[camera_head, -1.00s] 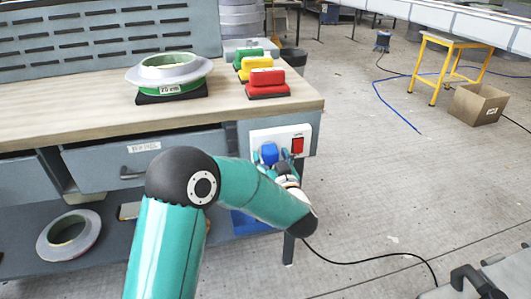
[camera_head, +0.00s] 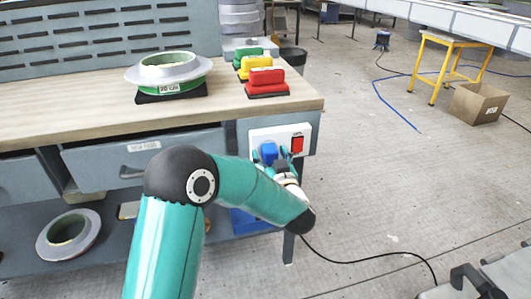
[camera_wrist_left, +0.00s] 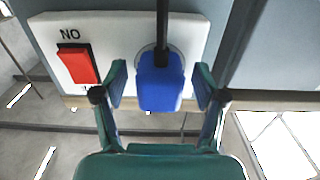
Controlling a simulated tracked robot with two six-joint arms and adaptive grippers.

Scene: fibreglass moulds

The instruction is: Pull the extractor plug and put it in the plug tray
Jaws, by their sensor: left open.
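The blue extractor plug (camera_head: 268,153) sits in the white socket panel (camera_head: 304,130) on the bench's right front. In the left wrist view the plug (camera_wrist_left: 160,85) shows with a black cable at its end. My left gripper (camera_wrist_left: 160,92) is open, one finger on each side of the plug, with a gap between each finger and the plug. In the head view it is partly hidden behind its own wrist. A blue tray-like object (camera_head: 244,222) is below the socket on the lower shelf, partly hidden by my arm.
A red switch (camera_wrist_left: 78,65) is beside the plug. A black cable (camera_head: 360,261) runs along the floor.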

